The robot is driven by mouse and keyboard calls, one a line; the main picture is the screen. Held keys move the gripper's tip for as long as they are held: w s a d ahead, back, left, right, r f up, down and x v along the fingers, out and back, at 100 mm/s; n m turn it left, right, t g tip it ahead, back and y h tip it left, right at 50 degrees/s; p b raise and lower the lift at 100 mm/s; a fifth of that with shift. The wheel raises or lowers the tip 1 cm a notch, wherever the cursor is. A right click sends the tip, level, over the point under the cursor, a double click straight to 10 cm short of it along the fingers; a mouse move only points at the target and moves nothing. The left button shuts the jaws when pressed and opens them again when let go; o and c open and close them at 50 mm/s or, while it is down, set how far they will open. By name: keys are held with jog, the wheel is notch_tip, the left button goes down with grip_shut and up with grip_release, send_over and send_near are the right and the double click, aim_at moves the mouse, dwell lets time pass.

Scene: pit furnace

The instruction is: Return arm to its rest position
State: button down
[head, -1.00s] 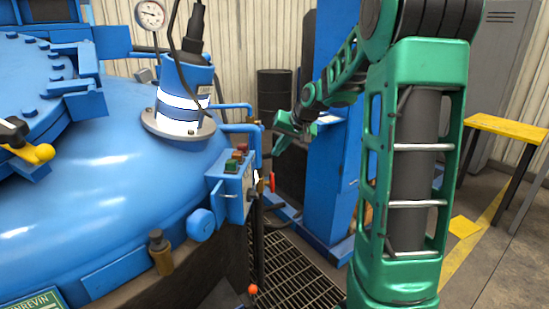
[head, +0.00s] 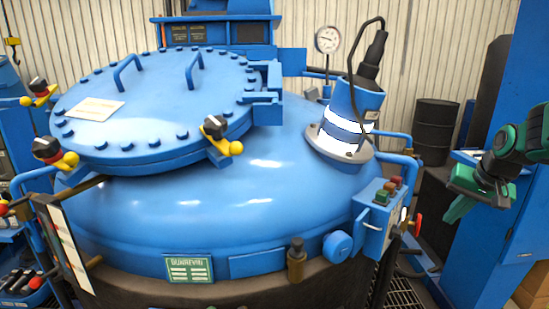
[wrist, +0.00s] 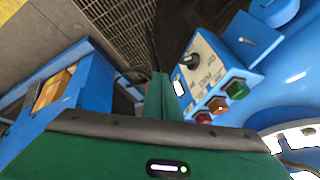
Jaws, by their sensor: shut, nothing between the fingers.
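My gripper (head: 466,193) is green and dark, at the right edge of the head view, right of the furnace's control box. Its fingers are together and hold nothing. In the wrist view the green fingers (wrist: 160,98) point over the floor grating, left of the control box (wrist: 208,78), and are apart from it. Most of my arm is outside the head view.
The blue furnace (head: 235,215) with its bolted round lid (head: 150,85) fills the middle. A blue column (head: 500,230) stands close behind my gripper. A dark drum (head: 435,130) is farther back. The floor grating (wrist: 110,28) beside the control box looks clear.

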jog(key=s+a+f+g, duration=0.1)
jog(key=s+a, duration=0.1)
jog(key=s, duration=0.7)
jog(key=s+a+f+g, duration=0.2)
jog(key=s, duration=0.8)
jog(key=s+a+f+g, duration=0.2)
jog(key=s+a, duration=0.1)
jog(key=s, duration=0.7)
jog(key=shift+f, duration=0.15)
jog(key=shift+w+a, duration=0.1)
